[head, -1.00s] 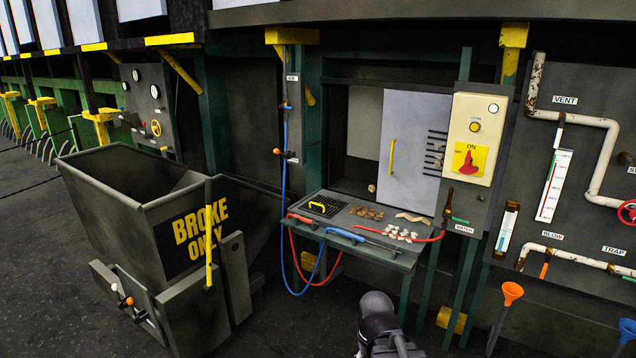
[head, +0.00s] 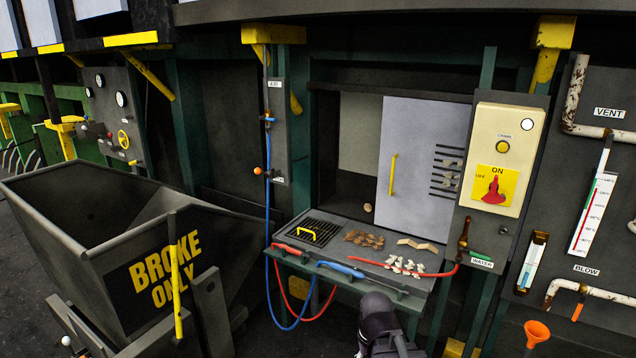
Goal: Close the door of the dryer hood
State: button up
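The dryer hood's door (head: 419,150) is a pale grey panel with several dark slots and a yellow vertical handle (head: 393,174) near its left edge. It covers the right part of the hood opening (head: 359,135), and the left part stands uncovered, showing a grey interior. My arm (head: 382,325) shows as a dark shape at the bottom centre, in front of the shelf. My gripper's fingers cannot be made out, so its state is unclear.
A shelf (head: 330,262) below the opening holds a grate, brown pieces and pale pieces, with red and blue hoses at its front. A "BROKE ONLY" bin (head: 120,270) stands left. A cream switch box (head: 503,150) is right of the door. Dark floor lies between.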

aim_at(423, 141)
jog(key=z, duration=0.05)
jog(key=i, duration=1.6)
